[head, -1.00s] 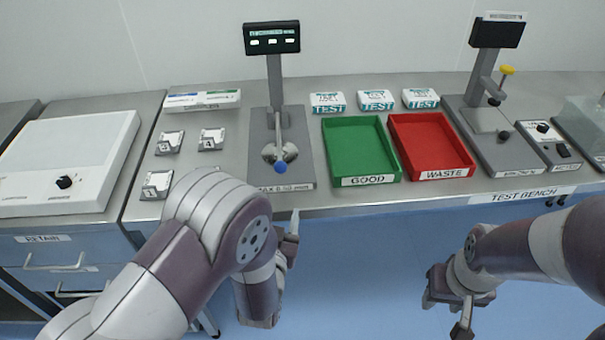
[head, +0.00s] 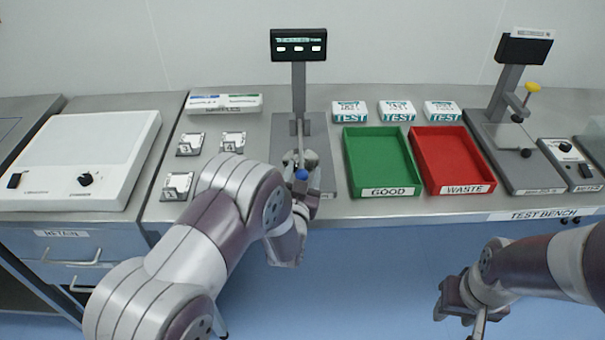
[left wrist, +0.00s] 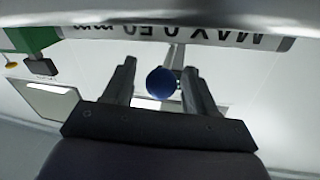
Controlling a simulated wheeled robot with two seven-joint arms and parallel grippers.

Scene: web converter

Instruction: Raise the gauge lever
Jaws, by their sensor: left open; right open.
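The gauge (head: 298,85) is a grey post with a black display on a grey base plate, at the middle of the bench. Its lever ends in a blue ball knob (head: 302,174) at the front of the base. My left gripper (head: 304,188) is at the knob in the head view, its fingers partly hidden by the wrist. In the left wrist view the blue knob (left wrist: 161,83) lies between the two open fingers, with no clear contact on either. My right gripper (head: 462,305) is open and empty in front of the bench, low at the right.
A green GOOD tray (head: 389,192) and a red WASTE tray (head: 463,188) stand right of the gauge. Three TEST packs (head: 397,111) stand behind them. A second instrument (head: 515,150) with a yellow knob is at the far right. Small labelled blocks (head: 177,186) lie left of the gauge.

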